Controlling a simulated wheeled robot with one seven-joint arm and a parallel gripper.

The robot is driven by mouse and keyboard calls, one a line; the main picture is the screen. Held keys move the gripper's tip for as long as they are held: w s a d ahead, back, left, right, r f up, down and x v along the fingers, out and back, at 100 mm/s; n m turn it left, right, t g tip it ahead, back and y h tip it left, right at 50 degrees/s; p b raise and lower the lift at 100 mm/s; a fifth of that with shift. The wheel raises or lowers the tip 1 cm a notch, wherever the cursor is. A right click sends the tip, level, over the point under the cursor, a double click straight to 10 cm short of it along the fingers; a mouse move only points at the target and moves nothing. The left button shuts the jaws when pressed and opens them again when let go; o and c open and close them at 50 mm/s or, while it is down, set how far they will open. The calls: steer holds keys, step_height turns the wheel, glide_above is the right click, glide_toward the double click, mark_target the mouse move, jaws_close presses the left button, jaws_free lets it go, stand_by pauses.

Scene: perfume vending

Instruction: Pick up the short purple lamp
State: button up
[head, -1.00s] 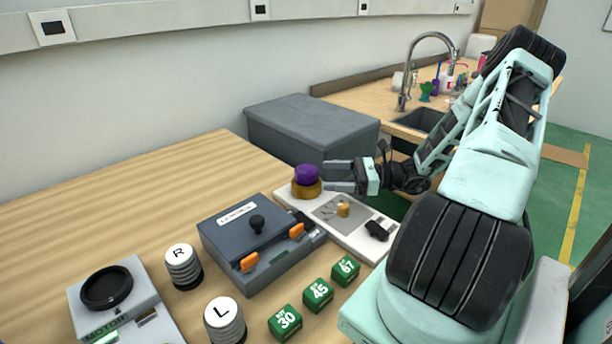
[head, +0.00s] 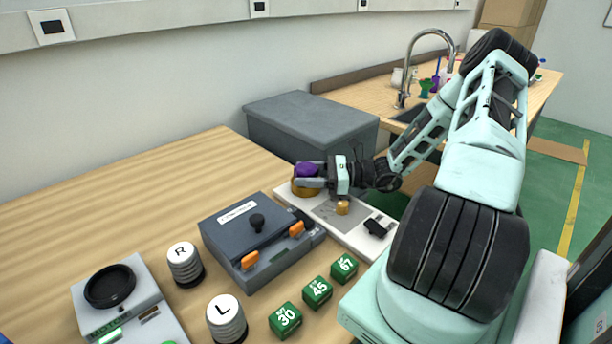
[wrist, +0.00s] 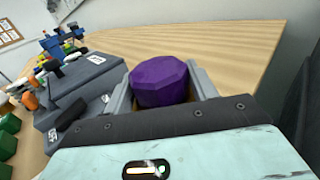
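The short purple lamp (head: 306,170) is a faceted purple cap above a round orange-gold base (head: 302,190), at the far left end of a white panel (head: 350,236). My gripper (head: 311,175) reaches in level from the right, with its fingers around the purple cap. In the wrist view the purple lamp (wrist: 160,82) sits between the two grey fingers (wrist: 162,90), one on each side. The fingers look open and close to its sides; firm contact on both sides is not clear. The gripper's body hides the lower front of the lamp in the wrist view.
A small orange knob (head: 342,208) and a black switch (head: 377,228) stand on the panel near my gripper. A dark control box (head: 262,240) with orange levers is to the left. A grey bin (head: 310,125) stands behind.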

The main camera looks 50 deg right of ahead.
mark_target(307, 167)
steer(key=c, duration=0.4)
steer(key=shift+r, duration=0.1)
step_height(307, 167, up, 10)
steer(key=shift+f, duration=0.1)
stand_by(0.4)
steer(key=shift+s+d, duration=0.1)
